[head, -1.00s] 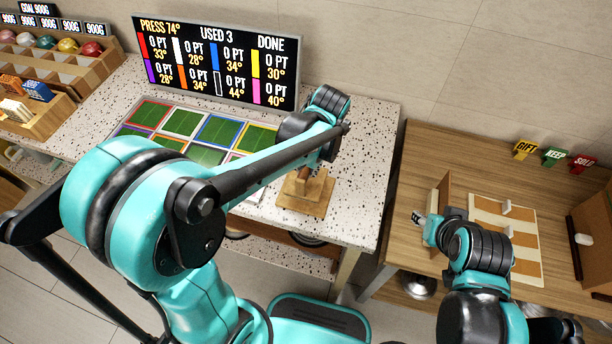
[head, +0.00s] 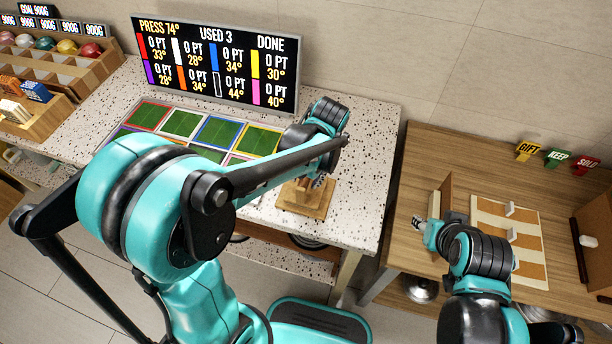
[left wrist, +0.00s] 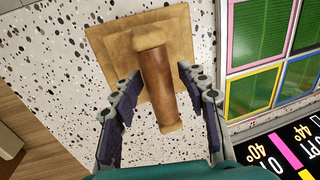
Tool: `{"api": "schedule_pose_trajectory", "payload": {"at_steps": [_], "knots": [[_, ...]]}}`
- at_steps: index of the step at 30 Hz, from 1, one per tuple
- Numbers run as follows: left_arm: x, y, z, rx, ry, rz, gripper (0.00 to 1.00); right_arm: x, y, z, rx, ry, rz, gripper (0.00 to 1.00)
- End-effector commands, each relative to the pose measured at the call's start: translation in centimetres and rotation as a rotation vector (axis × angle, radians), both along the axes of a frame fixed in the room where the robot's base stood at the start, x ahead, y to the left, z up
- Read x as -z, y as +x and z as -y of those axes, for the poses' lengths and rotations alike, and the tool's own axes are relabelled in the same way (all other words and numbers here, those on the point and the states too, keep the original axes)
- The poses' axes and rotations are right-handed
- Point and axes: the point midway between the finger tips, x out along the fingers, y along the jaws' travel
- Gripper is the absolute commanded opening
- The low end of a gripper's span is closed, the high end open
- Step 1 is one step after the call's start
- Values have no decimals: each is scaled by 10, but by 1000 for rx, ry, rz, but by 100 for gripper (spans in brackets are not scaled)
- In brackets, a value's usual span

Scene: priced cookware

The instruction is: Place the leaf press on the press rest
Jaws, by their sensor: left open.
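The leaf press (left wrist: 158,85), a brown wooden cylinder with paler ends, is at a square wooden press rest (left wrist: 110,45) in the left wrist view. Its upper end overlaps the rest; I cannot tell how much of it bears on the rest. The rest also shows in the head view (head: 317,208) near the front right of the speckled counter, with the press mostly hidden by my arm. My left gripper (left wrist: 158,76) is open, its two purple-padded fingers on either side of the press with gaps. My right gripper (head: 418,223) is over the wooden table; its jaws are too small to judge.
Green framed panels (head: 182,123) lie left of the rest, before a score screen (head: 217,62). A wooden table (head: 430,165) at right holds a striped board (head: 525,225) and GIFT, KEEP and SOLD signs. Bare counter (head: 368,140) lies right of the rest.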

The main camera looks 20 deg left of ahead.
Motion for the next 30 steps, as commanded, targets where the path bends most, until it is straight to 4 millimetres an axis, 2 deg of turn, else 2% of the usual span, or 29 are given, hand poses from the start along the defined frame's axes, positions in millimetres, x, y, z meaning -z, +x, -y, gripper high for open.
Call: {"api": "schedule_pose_trajectory", "payload": {"at_steps": [5, 12, 18, 25, 30], "knots": [[-18, 0, 3, 1, 0, 0, 43, -9, 0, 0, 0, 0, 0, 40], [-71, -1, 13, 1, 0, 0, 43, -28, 0, 0, 0, 0, 0, 40], [-106, -1, 21, 0, 0, 0, 43, -38, 0, 0, 0, 0, 0, 40], [-123, -5, 20, 1, -10, 16, 43, -41, 0, 0, 0, 0, 0, 40], [-132, -30, -1, 11, -74, 128, 43, -40, 0, 0, 0, 0, 0, 40]]}}
